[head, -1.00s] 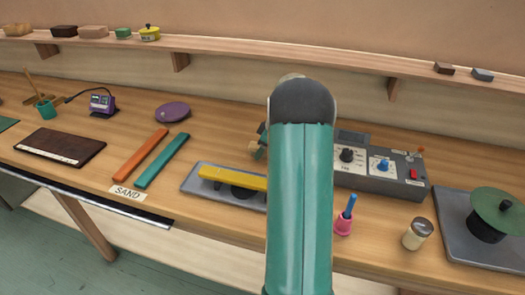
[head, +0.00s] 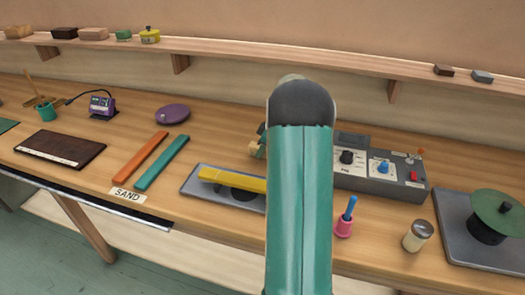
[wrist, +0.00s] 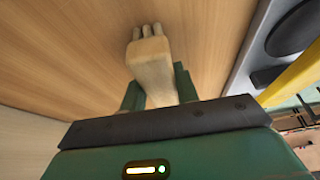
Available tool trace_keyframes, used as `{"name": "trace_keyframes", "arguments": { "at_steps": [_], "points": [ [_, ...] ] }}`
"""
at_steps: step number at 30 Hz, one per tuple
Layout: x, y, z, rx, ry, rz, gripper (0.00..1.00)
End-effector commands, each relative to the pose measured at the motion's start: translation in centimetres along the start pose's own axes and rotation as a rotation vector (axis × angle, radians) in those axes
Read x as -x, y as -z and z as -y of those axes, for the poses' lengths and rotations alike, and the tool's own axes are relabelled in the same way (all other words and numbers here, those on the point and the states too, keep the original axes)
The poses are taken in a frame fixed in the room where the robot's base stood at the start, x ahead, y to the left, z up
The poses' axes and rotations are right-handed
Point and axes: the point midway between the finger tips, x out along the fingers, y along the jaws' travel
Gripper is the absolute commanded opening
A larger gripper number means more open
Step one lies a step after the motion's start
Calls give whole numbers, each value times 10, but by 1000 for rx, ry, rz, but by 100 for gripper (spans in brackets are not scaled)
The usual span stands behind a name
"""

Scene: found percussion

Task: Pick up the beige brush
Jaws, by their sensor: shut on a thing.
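The beige brush (wrist: 152,62) is a pale block with several stubby pale tips at its far end, seen in the wrist view. My gripper (wrist: 158,88) is shut on it, with a green finger on each side. In the head view a small beige part of the brush (head: 255,150) shows just left of my arm, behind the yellow bar. My arm hides most of the gripper there. I cannot tell how far the brush is above the bench.
A yellow bar (head: 232,181) lies on a grey tray (head: 198,186) close by. A purple disc (head: 173,114) lies back left. Bare wood lies between disc and tray.

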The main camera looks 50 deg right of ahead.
Motion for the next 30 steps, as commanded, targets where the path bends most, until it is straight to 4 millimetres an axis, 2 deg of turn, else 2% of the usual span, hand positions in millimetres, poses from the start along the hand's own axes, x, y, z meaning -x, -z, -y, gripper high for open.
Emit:
{"name": "trace_keyframes", "arguments": {
  "at_steps": [6, 15, 24, 30],
  "points": [
    [33, 11, 1, 1, -5, -2, 7],
    [102, 0, 44, -1, -5, -2, 7],
    [140, -27, 90, 0, -3, -1, 7],
    [151, -35, 104, 0, -1, 0, 7]
  ]
}}
